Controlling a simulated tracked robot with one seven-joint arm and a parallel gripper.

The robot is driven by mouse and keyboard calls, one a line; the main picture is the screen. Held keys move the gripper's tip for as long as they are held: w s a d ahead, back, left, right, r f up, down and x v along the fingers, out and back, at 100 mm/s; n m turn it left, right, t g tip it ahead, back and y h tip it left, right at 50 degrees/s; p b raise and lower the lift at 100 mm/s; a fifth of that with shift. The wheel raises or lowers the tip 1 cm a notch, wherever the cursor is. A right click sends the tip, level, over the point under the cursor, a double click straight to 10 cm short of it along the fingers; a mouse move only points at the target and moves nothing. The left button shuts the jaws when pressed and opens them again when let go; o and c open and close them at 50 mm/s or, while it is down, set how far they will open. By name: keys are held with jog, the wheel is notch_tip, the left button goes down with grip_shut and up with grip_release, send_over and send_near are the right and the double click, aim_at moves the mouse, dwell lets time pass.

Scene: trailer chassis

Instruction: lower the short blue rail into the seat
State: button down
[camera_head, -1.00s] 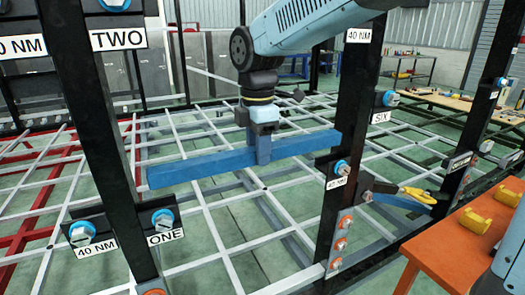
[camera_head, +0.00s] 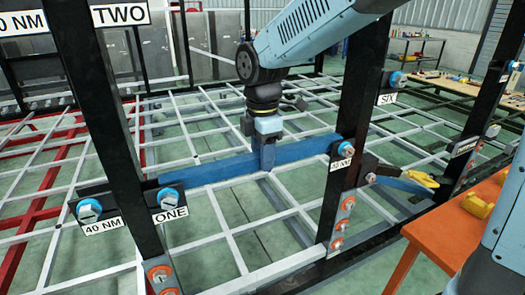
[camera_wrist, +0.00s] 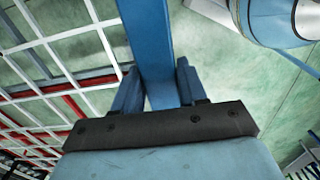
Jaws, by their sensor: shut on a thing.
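The short blue rail (camera_head: 225,168) lies level across the gap between two black posts in the head view. My gripper (camera_head: 264,158) is shut on it near its middle, coming down from above. In the wrist view the rail (camera_wrist: 148,40) runs between the two fingers of my gripper (camera_wrist: 155,95). The rail's left end is behind the left post's ONE plate (camera_head: 168,210), and its right end is behind the right post's bolted plate (camera_head: 341,155). I cannot tell whether the ends touch a seat.
Blue-headed bolts (camera_head: 168,198) stick out of the post plates beside both rail ends. A yellow tool (camera_head: 420,178) lies near the right post, and an orange table (camera_head: 440,240) stands at the right. Grey lattice bars spread below and behind the rail.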

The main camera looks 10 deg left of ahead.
jog(key=shift+f, duration=0.2)
dwell(0.6)
jog(key=c, duration=0.5)
grip_release()
